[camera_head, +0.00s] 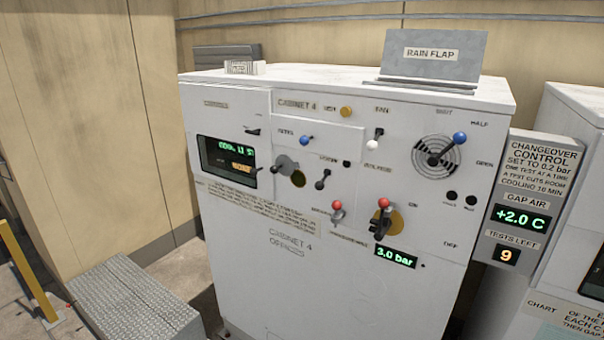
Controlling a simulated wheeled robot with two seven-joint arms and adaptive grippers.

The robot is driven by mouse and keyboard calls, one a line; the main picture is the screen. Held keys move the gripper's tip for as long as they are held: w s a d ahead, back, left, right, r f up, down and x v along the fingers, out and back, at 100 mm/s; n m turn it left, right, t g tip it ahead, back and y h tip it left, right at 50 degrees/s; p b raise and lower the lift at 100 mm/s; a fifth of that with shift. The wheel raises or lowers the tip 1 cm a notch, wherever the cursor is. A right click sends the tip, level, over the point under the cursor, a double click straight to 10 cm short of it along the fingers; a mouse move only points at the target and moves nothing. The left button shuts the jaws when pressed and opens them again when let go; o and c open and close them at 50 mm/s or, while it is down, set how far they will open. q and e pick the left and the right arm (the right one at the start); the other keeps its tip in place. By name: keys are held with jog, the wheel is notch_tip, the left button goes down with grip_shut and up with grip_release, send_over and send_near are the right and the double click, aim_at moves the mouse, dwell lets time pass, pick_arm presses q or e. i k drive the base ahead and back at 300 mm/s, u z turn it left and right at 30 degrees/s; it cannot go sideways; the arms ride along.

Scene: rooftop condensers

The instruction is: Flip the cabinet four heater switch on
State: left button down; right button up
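Cabinet four (290,270) is a white box with "CABINET 4" printed on its front. Its panel carries a white-tipped toggle (374,139) under a "FAN" label, a small black lever (322,181), a blue-knobbed lever (306,140), a red-balled lever (337,209) and a second red-balled lever (381,222) on a brass disc. A yellow button (346,112) sits at the top. Several small labels are too blurred to read, so I cannot tell which switch is the heater's or how it is set. Neither of my grippers is in view.
A round vent dial (436,157) has a blue-knobbed pointer. A green display (396,257) reads 3.0 bar. A changeover box (518,215) at right shows +2.0 C and 9 tests left. A metal step (130,297) stands at lower left. A rain flap (434,57) tops the cabinet.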

aim_at(319, 186)
jog(key=z, duration=0.05)
jog(key=k, duration=0.65)
jog(key=u, duration=0.6)
jog(key=i, duration=1.3)
jog(key=z, duration=0.1)
